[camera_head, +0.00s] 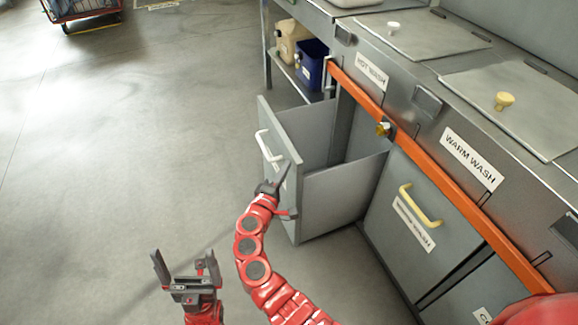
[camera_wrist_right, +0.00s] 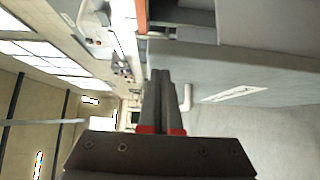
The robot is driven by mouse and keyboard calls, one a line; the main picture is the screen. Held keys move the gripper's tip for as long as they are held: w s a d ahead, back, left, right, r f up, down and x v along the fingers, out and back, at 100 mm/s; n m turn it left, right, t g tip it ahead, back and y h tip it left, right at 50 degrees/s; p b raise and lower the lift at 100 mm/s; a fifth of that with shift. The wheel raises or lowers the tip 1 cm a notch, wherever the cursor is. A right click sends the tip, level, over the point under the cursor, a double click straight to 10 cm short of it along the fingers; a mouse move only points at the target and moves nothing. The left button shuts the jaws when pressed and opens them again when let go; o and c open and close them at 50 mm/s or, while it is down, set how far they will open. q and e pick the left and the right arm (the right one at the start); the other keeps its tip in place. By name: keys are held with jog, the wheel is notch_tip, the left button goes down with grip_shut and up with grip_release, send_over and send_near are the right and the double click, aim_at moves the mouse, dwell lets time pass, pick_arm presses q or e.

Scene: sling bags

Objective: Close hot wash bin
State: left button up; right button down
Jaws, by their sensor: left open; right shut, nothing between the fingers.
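The hot wash bin (camera_head: 337,205) is a grey pull-out drawer under the HOT WASH label (camera_head: 371,72). It stands open, pulled out from the cabinet to the left. Its front panel carries a white handle (camera_head: 265,146). My right gripper (camera_head: 283,176) is shut and empty, in front of the bin's front panel near its lower right part; I cannot tell whether it touches. In the right wrist view the shut fingers (camera_wrist_right: 157,95) point at the grey panel, with the white handle (camera_wrist_right: 187,97) just beside them. My left gripper (camera_head: 184,262) is open and empty, low over the floor.
A second bin (camera_head: 412,215) with a yellow handle is shut, right of the open one. An orange rail (camera_head: 450,180) runs along the counter edge. A blue container (camera_head: 311,65) and a beige one (camera_head: 290,40) stand on a low shelf.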

jog(key=shift+d, duration=0.15)
dwell(0.3)
jog(key=w+d+b, duration=0.1)
jog(key=w+d, duration=0.2)
jog(key=d, duration=0.7)
jog(key=w+d+b, duration=0.2)
jog(key=w+d, duration=0.1)
jog(key=d, duration=0.7)
jog(key=w+d+b, duration=0.1)
jog(key=w+d, duration=0.2)
jog(key=d, duration=0.7)
jog(key=shift+w+d, duration=0.1)
jog(key=shift+w, duration=0.3)
jog(key=shift+w+d, duration=0.1)
jog(key=shift+d, duration=0.15)
jog(key=shift+d+r, duration=0.1)
jog(key=shift+d, duration=0.1)
jog(key=shift+d, duration=0.1)
